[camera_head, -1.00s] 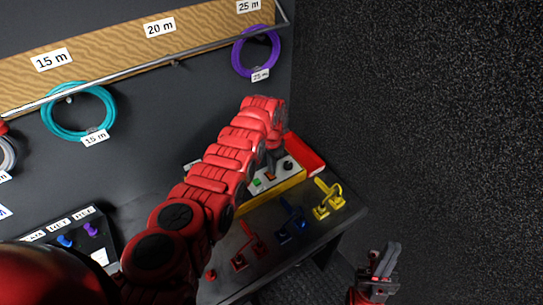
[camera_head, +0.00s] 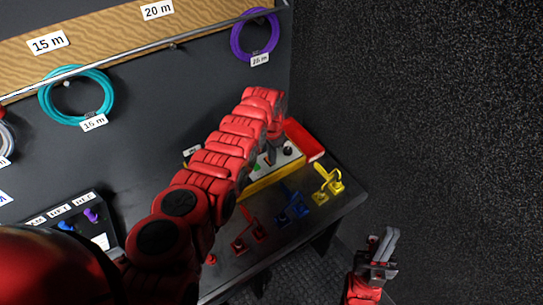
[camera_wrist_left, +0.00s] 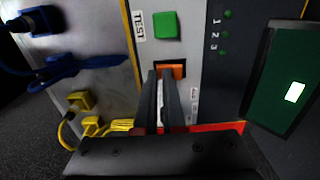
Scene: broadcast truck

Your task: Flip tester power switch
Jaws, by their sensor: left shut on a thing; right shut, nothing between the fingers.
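The tester (camera_head: 293,160) is a yellow-edged box with a pale panel on the bench; its panel also fills the middle of the left wrist view (camera_wrist_left: 190,45). An orange-framed switch (camera_wrist_left: 176,66) sits on that panel below a green button (camera_wrist_left: 166,25) labelled TEST. My left gripper (camera_wrist_left: 165,76) is shut at the switch, with its fingertips over the orange frame and a thin pale piece between the fingers. In the head view the left gripper (camera_head: 272,150) is over the tester, partly hidden by its own arm. My right gripper (camera_head: 384,245) is shut and empty, off the bench's right side.
Yellow (camera_head: 327,183), blue (camera_head: 292,208) and red (camera_head: 249,235) connectors stand along the bench front. A dark device with a green screen (camera_wrist_left: 290,80) shows in the wrist view. Cable coils hang on the wall.

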